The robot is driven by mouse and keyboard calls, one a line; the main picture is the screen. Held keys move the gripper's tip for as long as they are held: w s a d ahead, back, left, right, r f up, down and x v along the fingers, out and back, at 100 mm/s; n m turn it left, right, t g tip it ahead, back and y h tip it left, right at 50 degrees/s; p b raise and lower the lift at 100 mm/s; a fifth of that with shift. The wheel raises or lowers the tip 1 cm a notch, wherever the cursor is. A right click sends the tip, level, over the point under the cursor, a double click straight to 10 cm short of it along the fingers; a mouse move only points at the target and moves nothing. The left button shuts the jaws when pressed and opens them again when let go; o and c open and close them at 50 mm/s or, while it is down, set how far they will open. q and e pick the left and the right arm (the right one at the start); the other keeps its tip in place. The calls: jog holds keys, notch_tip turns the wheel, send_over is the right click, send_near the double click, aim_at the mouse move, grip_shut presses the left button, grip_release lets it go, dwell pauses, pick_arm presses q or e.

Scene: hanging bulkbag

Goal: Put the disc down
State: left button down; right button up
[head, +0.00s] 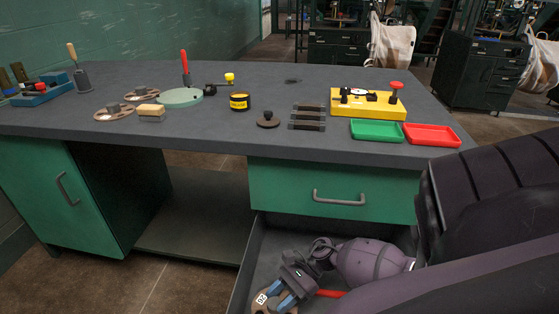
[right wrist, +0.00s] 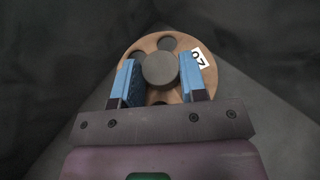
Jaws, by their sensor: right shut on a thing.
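My right gripper (head: 279,292) reaches into an open drawer (head: 246,262) below the green-fronted workbench. It is shut on the grey centre knob (right wrist: 160,68) of a tan disc (head: 262,301) with round holes and a white number label. In the right wrist view, the blue fingers (right wrist: 160,84) stand on either side of the knob, and the disc (right wrist: 134,56) lies beyond them, over a dark grey surface. I cannot tell whether the disc touches the drawer floor. My left gripper is not in view.
A red item (head: 330,293) lies near the gripper in the drawer. On the benchtop (head: 225,135) are two brown discs (head: 104,114), a pale green plate (head: 180,97), a yellow fixture (head: 368,104), a green tray (head: 377,130) and a red tray (head: 432,135). The drawer walls are close by.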

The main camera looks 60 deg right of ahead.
jog(key=shift+f+b, duration=0.8)
jog(key=shift+f, duration=1.35)
jog(key=shift+r, duration=0.1)
jog(key=o, duration=1.2)
jog(key=shift+s+d+r, duration=0.15)
jog(key=shift+d+r, duration=0.05)
jog(key=shift+d, duration=0.15)
jog(key=shift+p+v, duration=0.65)
jog(key=shift+v, duration=2.6)
